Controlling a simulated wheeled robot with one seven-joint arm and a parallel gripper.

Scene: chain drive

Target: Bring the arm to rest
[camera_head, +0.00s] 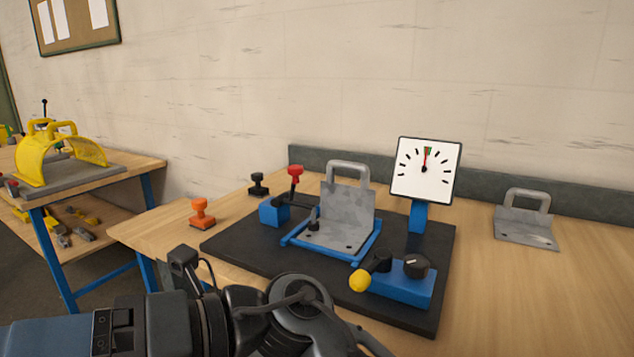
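My arm (230,318) reaches in from the lower left along the bottom edge, dark grey and black with a blue section. Its far end runs out of the picture at the bottom, and my gripper's fingers do not show. The arm is in front of the near edge of a black base plate (238,252), apart from the parts on it as far as I can see. A grey metal bracket with a handle (347,208) stands upright in a blue frame on that plate.
A blue block with a yellow-knobbed lever (398,287), a red-knobbed lever (295,172) and a dial gauge (425,170) are on the plate. An orange stamp (202,213), a black stamp (259,184) and a second bracket (526,220) stand around it. Table (560,300) is clear at right.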

